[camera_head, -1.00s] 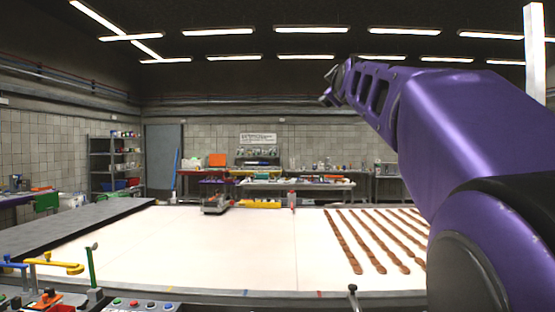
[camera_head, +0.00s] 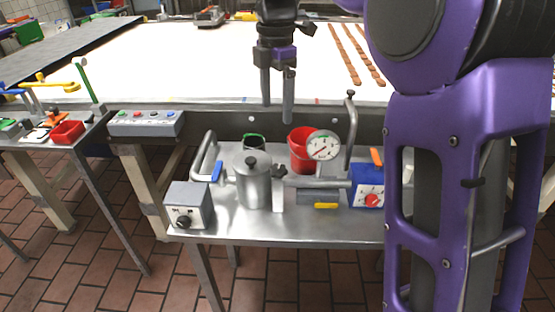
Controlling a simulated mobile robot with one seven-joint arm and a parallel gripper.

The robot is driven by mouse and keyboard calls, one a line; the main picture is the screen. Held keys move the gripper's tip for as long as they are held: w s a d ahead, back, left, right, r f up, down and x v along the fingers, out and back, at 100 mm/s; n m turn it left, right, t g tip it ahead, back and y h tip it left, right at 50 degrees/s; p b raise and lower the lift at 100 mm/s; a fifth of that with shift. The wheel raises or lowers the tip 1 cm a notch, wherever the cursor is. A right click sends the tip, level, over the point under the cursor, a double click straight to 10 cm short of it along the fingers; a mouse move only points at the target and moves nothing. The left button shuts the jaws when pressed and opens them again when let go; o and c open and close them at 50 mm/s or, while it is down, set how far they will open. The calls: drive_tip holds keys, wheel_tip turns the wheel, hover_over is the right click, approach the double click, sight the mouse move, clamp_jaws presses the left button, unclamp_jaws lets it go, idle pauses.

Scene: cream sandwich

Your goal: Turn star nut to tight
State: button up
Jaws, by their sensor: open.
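A small black star-shaped knob (camera_head: 279,171), which looks like the star nut, sits on top of a short pale post (camera_head: 278,195) beside a metal pot on the steel bench. Whether it is tight or loose cannot be told. My gripper (camera_head: 277,112) points down above and behind the knob in the picture, over the near edge of the white belt. Its two grey fingers are apart with nothing between them.
On the steel bench (camera_head: 300,232) stand the lidded metal pot (camera_head: 252,185), a red bucket (camera_head: 302,160), a round gauge (camera_head: 323,146), a grey control box (camera_head: 189,206) and a blue box with a dial (camera_head: 367,186). A thin post (camera_head: 349,130) rises behind. My arm hides the bench's right end.

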sight(276, 170)
wheel_tip(276, 170, down, 16)
drive_tip(key=b, duration=0.3)
drive_tip(key=shift+f, duration=0.2)
drive_tip(key=shift+c, duration=0.3)
drive_tip(key=c, duration=1.3)
